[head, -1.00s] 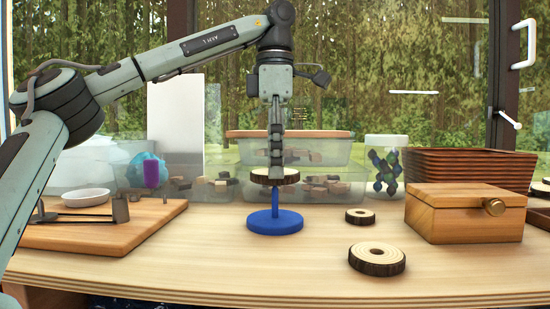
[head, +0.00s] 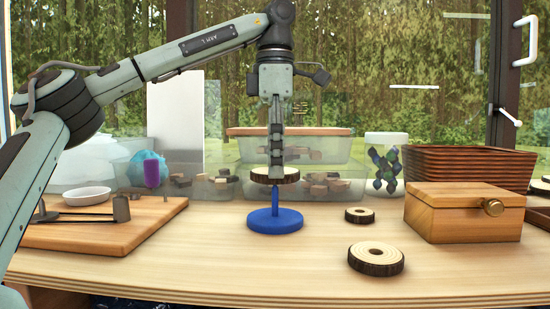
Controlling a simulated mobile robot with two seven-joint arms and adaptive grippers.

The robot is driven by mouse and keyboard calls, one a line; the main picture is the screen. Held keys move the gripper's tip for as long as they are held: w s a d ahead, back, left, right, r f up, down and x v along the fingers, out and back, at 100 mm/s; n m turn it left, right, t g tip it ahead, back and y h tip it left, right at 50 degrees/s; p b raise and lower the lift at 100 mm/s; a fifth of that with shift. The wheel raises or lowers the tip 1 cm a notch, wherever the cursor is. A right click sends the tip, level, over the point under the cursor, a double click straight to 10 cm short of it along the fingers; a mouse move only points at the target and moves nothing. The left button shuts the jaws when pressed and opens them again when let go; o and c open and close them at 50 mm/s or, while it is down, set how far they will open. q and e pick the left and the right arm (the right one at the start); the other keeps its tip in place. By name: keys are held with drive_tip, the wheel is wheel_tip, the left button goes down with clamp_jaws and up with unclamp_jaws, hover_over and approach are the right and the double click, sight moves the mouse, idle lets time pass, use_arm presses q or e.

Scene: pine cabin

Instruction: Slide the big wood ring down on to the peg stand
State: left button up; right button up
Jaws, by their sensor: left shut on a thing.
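The big wood ring (head: 288,178), pale on top with dark bark around its edge, is held level by my left gripper (head: 276,166), which is shut on it from above. The blue peg stand (head: 275,220), a round base with one upright peg, stands on the table directly below. The lower part of the peg shows under the ring. The peg's tip is hidden, so I cannot tell whether the ring is around it or just above it. The ring is well above the base. My right gripper is not in view.
Two other wood rings lie flat to the right, a small one (head: 360,215) and a larger one (head: 376,258) nearer. A wooden box (head: 462,215) stands further right. A wooden board (head: 110,235) with a white dish (head: 87,196) is left. Clear bins (head: 325,165) stand behind.

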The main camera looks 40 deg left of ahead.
use_arm(q)
drive_tip(key=shift+f, duration=0.2)
drive_tip(key=shift+f+b, duration=0.8)
drive_tip(key=shift+f, duration=0.2)
drive_tip(key=o, duration=1.4)
drive_tip(key=shift+r, duration=0.1)
wheel_tip(320, 180, up, 12)
drive_tip(key=shift+r, duration=0.1)
